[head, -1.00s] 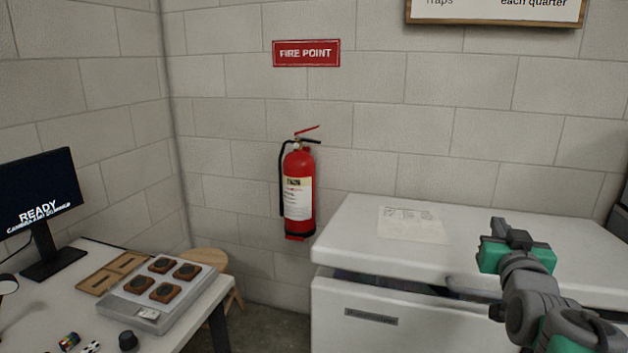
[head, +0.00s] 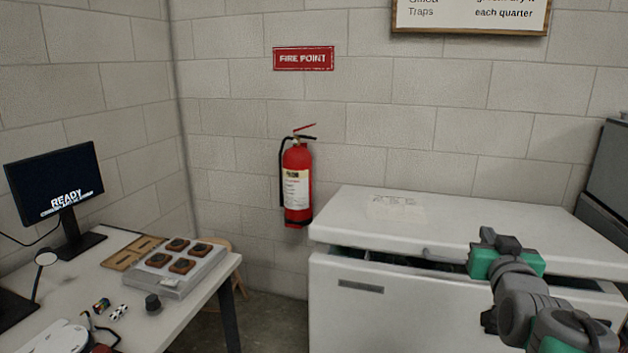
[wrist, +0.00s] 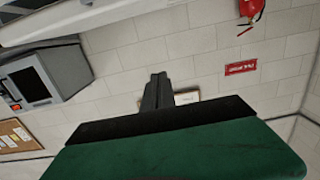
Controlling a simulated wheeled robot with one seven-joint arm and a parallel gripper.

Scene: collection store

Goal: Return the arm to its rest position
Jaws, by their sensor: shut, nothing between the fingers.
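My gripper (head: 492,238) is at the right of the head view, in front of the white chest freezer (head: 345,308), with grey fingers and a green body. In the wrist view the fingers (wrist: 158,82) are together, with nothing between them. My arm is bent and reaches in from the lower right of the head view. The freezer lid is slightly raised, with a dark gap under its front edge and a paper sheet on top.
A table (head: 208,290) at the left bears a monitor (head: 55,183), a grey tray (head: 196,275) with several dark-topped blocks, and small items. A red fire extinguisher (head: 297,185) hangs on the wall. A dark grey machine (head: 605,175) stands at the far right.

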